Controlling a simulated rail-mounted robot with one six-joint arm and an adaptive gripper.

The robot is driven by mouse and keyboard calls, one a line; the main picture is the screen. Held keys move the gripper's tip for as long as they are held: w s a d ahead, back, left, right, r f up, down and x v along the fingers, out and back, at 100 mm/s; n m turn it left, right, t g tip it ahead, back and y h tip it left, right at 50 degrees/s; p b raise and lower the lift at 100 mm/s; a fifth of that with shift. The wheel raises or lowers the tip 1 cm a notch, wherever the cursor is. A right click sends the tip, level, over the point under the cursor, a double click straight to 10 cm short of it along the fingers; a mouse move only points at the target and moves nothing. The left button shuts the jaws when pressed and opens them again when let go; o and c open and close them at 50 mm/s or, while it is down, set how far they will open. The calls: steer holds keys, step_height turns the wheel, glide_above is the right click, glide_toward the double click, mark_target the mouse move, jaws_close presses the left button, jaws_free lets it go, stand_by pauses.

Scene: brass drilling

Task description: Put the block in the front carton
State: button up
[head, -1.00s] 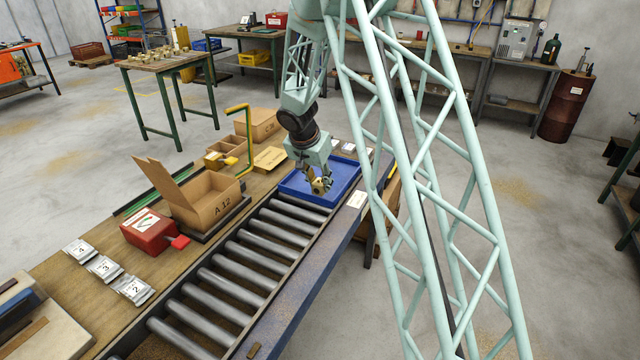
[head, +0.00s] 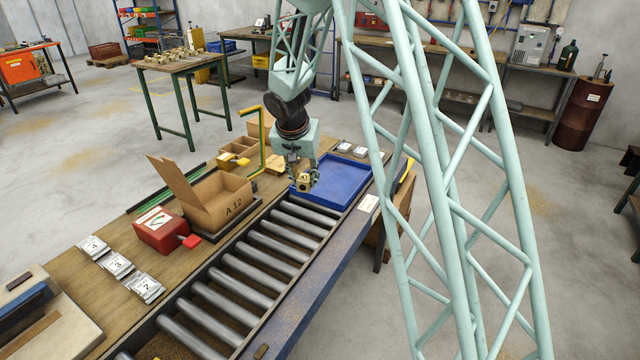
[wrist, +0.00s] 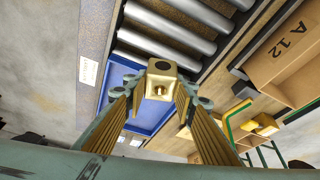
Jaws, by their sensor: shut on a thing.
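A small brass block (head: 304,182) with a round hole is held between the fingers of my gripper (head: 302,172). In the wrist view the block (wrist: 161,82) sits between the two ribbed fingertips (wrist: 160,95), with a dark hole in its face. The gripper holds it above the near left part of the blue tray (head: 345,188), at the far end of the rollers. The open carton marked A 12 (head: 232,207) stands on the bench left of the rollers, its flap raised. It also shows at the right of the wrist view (wrist: 285,55). Its inside is partly hidden.
A roller conveyor (head: 262,247) runs along the bench. A red box (head: 160,230) stands next to the carton, with numbered packets (head: 117,265) nearer.

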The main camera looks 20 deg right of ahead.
steer(key=s+a+r+n+y, duration=0.1)
steer(key=s+a+r+n, duration=0.1)
steer(key=a+r, duration=0.4)
steer(key=a+n, duration=0.1)
steer(key=a, duration=0.3)
steer(key=shift+s+r+n+t, duration=0.15)
steer(key=shift+r+n+t, duration=0.1)
steer(key=shift+n+t, duration=0.15)
